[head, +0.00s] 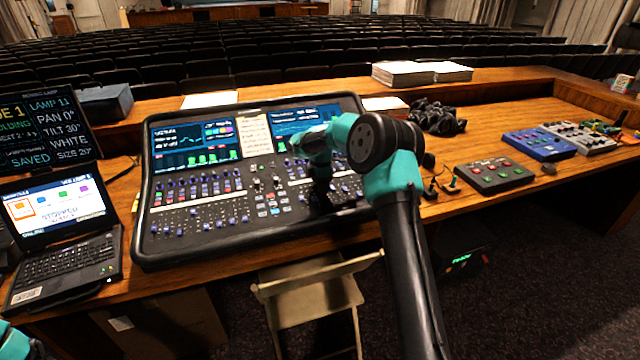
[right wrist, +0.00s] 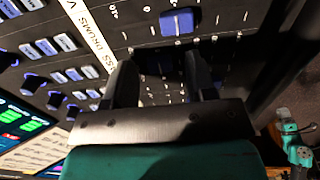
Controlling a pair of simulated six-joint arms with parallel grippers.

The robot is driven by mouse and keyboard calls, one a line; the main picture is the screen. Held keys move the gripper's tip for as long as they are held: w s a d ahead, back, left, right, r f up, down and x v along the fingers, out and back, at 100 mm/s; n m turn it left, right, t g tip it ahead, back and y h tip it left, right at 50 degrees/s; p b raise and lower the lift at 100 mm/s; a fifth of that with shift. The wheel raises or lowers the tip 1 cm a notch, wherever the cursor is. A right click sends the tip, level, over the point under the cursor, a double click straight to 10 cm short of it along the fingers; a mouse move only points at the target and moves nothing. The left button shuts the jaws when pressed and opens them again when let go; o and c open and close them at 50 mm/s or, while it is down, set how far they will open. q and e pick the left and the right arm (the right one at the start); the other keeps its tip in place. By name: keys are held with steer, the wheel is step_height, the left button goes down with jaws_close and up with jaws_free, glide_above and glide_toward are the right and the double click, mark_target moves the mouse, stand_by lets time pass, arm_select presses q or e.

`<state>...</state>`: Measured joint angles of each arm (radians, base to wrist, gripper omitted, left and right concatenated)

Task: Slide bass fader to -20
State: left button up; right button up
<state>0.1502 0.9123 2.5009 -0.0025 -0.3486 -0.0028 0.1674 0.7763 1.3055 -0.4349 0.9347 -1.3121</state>
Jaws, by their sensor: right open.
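The mixing desk (head: 190,215) lies on the wooden table, with rows of faders along its near part. My right gripper (head: 320,198) is over the right half of the desk, pointing down, and its fingers hide part of the panel. In the right wrist view, the right gripper (right wrist: 160,72) is open, its two dark fingers apart. A blue fader cap (right wrist: 177,22) sits just beyond the fingertips, not gripped. Which channel the cap belongs to I cannot tell for sure. My left gripper is out of view.
A laptop (head: 60,260) and a dark screen (head: 45,115) stand left of the desk. A folding chair (head: 312,295) stands in front.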

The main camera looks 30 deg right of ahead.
jaws_close()
stand_by(0.5)
